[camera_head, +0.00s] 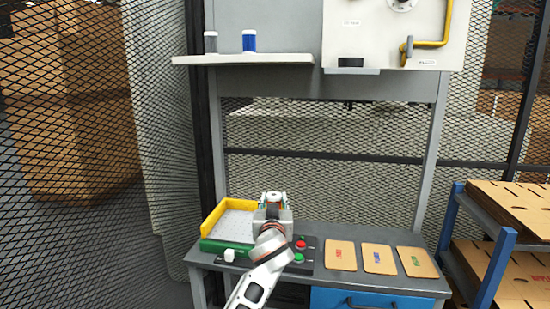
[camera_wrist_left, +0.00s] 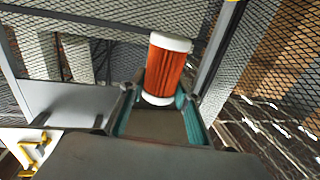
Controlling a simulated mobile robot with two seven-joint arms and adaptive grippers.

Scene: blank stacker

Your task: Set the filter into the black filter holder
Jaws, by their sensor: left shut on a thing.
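The filter (camera_wrist_left: 168,68), an orange pleated cylinder with white end caps, is between the teal-padded fingers of my left gripper (camera_wrist_left: 158,100) in the left wrist view. The gripper is shut on it. In the head view my left gripper (camera_head: 273,199) is above the table by the yellow-edged tray, and it hides most of the filter. My right gripper is not in view.
A shelf (camera_head: 240,60) at the upper left holds a grey and a blue-and-white container. The machine (camera_head: 385,25) has a yellow pipe (camera_head: 447,25). The table holds a yellow-and-green-edged tray (camera_head: 213,218), red and green buttons and three labelled cards (camera_head: 378,259). A rack of cardboard stands right.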

